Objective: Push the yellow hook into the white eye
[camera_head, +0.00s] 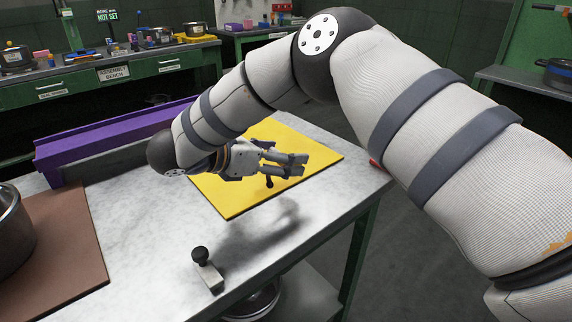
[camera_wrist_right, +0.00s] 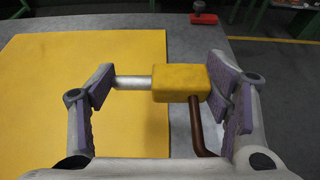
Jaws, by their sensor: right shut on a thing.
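My right gripper (camera_head: 297,165) hangs over the yellow mat in the head view, its fingers pointing right. In the wrist view the right gripper (camera_wrist_right: 161,85) is shut on the yellow hook (camera_wrist_right: 181,83). The hook has a yellow block, a silver rod towards the left finger and a bent copper-brown rod (camera_wrist_right: 196,125) below the block. The right finger is against the block; the left finger is at the silver rod's end. In the head view the hook is mostly hidden by the fingers. I cannot make out a white eye in either view. My left gripper is not in view.
A long purple rail (camera_head: 110,143) lies along the table's back left. The yellow mat (camera_head: 237,204) lies flat. A grey piece with a black knob (camera_head: 205,270) stands near the front. A pot (camera_head: 14,232) stands on a brown mat (camera_head: 75,240). A red block (camera_wrist_right: 203,19) is at the table edge.

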